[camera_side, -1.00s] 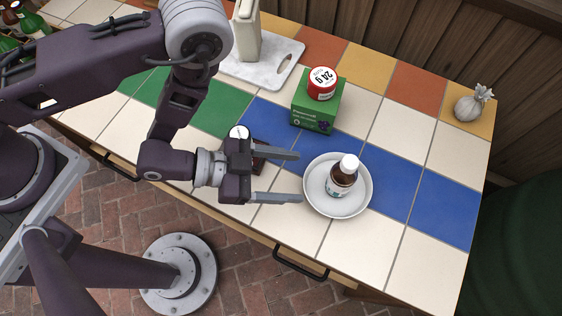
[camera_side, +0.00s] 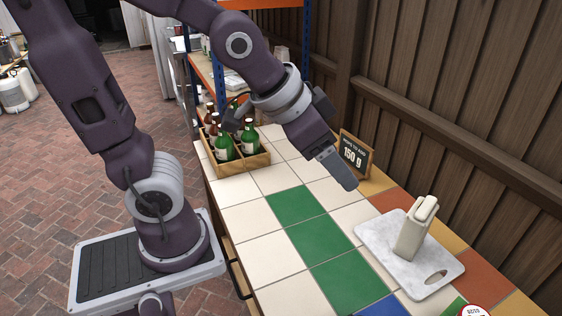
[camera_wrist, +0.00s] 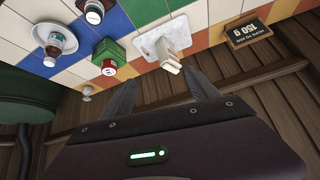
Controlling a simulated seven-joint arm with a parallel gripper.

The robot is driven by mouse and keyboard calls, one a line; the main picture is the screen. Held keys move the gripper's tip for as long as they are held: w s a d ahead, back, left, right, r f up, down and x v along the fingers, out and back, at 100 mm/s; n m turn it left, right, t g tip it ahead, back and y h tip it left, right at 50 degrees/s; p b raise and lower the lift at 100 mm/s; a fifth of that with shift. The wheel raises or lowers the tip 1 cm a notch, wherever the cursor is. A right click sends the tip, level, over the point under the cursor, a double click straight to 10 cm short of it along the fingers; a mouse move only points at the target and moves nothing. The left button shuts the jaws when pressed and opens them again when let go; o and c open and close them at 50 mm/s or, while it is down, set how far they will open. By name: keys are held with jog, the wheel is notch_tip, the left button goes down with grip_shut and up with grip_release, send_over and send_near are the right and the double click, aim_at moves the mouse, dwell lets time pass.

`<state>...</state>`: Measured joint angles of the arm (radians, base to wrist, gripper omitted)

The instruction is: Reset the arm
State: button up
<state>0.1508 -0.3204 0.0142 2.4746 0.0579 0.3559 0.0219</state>
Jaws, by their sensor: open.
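My gripper (camera_side: 343,172) is raised above the tiled counter in the side view, in front of the black sign (camera_side: 355,151). Only one finger shows clearly there. In the wrist view both fingers of my gripper (camera_wrist: 163,92) are spread, with nothing held between them. My arm arches over the counter from the left in the side view.
The white board (camera_side: 442,270) with a cream upright object (camera_side: 415,228) lies right of my gripper. A wooden crate (camera_side: 230,168) of bottles is left. The wrist view shows a bottle (camera_wrist: 54,47) on a plate (camera_wrist: 71,43) and a green box (camera_wrist: 104,48).

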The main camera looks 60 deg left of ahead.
jog(key=s+a+r+n+g, duration=0.1)
jog(key=s+a+n, duration=0.1)
jog(key=s, duration=1)
jog(key=shift+a+r+g+y, duration=0.3)
jog(key=shift+a+y, duration=0.1)
jog(key=shift+a, duration=0.25)
jog(key=shift+s, duration=0.1)
